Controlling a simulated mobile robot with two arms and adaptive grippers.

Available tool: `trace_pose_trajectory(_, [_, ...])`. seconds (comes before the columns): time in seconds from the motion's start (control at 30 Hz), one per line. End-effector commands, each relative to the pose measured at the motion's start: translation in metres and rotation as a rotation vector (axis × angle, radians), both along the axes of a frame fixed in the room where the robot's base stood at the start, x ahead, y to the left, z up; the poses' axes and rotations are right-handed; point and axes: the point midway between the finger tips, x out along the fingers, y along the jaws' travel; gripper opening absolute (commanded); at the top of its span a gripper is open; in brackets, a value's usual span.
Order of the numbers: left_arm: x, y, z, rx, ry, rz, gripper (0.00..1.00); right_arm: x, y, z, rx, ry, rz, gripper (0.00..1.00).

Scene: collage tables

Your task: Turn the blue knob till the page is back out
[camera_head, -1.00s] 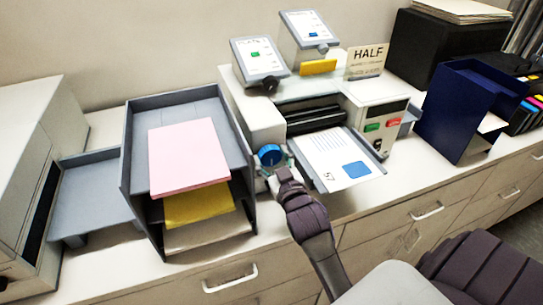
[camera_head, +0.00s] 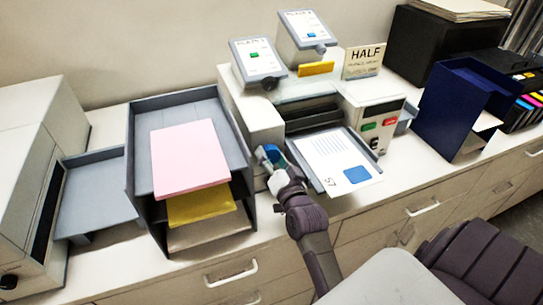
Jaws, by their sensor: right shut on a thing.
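The blue knob (camera_head: 268,153) is on the left front side of the cream machine (camera_head: 254,120), beside the grey tray stack. My right gripper (camera_head: 273,164) is shut on the knob and covers much of it. The page (camera_head: 330,155) is white with printed lines and a blue square. It lies face up on the sloping grey tray in front of the machine's dark slot (camera_head: 312,112), and its lower edge is near the tray's front end. Whether its upper edge is clear of the slot is hard to tell. My left gripper is not in view.
A grey tray stack (camera_head: 137,160) with pink and yellow paper stands close left of my right gripper. A panel with green and red buttons (camera_head: 378,125) is right of the page. A HALF sign (camera_head: 364,62) stands behind. A dark blue holder (camera_head: 450,110) is further right.

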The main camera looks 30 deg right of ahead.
Motion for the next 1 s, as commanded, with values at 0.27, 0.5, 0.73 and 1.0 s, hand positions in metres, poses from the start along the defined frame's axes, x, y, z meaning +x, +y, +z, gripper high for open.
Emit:
trace_pose_trajectory(0.27, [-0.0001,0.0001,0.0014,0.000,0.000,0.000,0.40,0.0000,-0.0003,0.0000,0.066,-0.017,-0.001,0.27])
trace_pose_trajectory(0.5, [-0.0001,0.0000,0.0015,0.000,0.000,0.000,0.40,0.0000,-0.0003,-0.0001,0.075,-0.019,-0.001,0.27])
trace_pose_trajectory(0.73, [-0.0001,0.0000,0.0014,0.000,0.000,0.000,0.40,0.0000,-0.0003,-0.0001,0.074,-0.019,-0.001,0.65])
trace_pose_trajectory(1.0, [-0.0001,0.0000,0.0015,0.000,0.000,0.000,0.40,-0.0001,-0.0002,0.0000,0.073,-0.018,0.000,0.72])
